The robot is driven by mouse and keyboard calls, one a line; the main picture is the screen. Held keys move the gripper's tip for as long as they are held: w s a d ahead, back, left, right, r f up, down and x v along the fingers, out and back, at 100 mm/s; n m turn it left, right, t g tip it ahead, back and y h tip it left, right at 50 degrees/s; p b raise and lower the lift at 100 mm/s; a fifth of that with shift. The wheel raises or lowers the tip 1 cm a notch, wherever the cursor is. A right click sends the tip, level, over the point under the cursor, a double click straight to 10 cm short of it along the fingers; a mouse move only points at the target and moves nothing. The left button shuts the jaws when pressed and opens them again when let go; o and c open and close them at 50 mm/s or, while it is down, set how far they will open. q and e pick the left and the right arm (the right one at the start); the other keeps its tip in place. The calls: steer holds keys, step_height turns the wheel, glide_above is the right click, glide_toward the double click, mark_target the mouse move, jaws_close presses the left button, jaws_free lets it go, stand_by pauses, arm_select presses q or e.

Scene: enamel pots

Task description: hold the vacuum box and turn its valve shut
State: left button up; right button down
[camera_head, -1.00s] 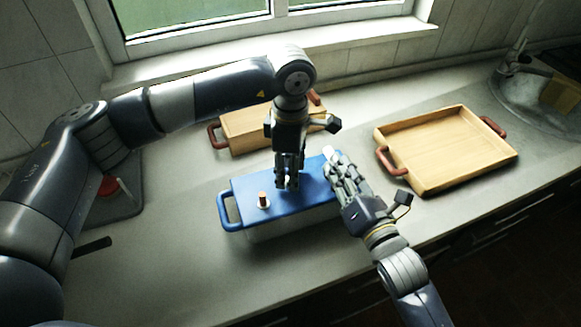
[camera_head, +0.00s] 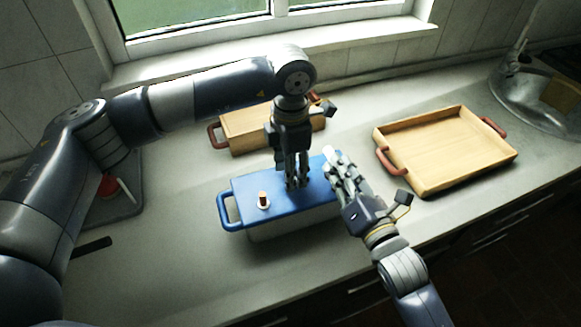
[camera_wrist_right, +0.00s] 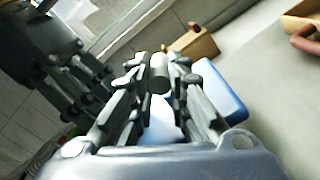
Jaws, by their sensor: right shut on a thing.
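The vacuum box (camera_head: 262,190) stands on the counter, with a blue lid, pale sides and a blue handle at its left end. A small orange-brown knob on a white base (camera_head: 264,201) stands upright on the lid's left part. My left gripper (camera_head: 297,186) points straight down at the middle of the lid, right of that knob. Its fingers hide what is between them. In the right wrist view, blue parts of the box (camera_wrist_right: 221,88) show beside the fingers.
A wooden box with red-brown handles (camera_head: 235,133) stands behind the vacuum box. A wooden tray with similar handles (camera_head: 450,180) lies to the right. A sink (camera_head: 515,95) is at the far right. The counter in front of the vacuum box is clear.

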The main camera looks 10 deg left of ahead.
stand_by(0.3)
arm_select(q)
steer(key=o, duration=1)
steer(key=shift+o, duration=0.2)
step_height(320, 180, up, 12)
